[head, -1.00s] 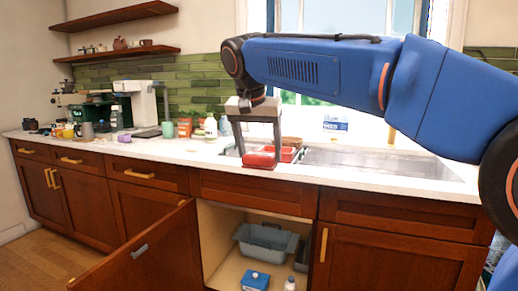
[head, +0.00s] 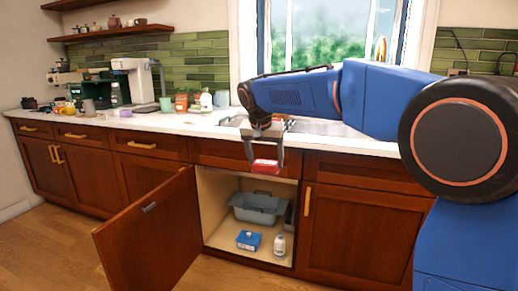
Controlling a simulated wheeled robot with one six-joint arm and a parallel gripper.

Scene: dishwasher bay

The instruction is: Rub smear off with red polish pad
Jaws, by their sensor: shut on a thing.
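My gripper (head: 265,158) is shut on the red polish pad (head: 265,166), with one finger at each side of it. The pad hangs level in front of the cabinet under the sink, near the top of its opening, apart from the counter. I cannot make out a clear smear. A small grey patch or fitting (head: 149,208) shows on the open cabinet door (head: 150,235); I cannot tell which it is.
The open door swings out to the left of the lit cabinet opening. Inside stand a grey bin (head: 259,208), a blue box (head: 249,240) and a white bottle (head: 279,245). Mugs and bottles crowd the white counter (head: 150,121) at left. The wooden floor in front is clear.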

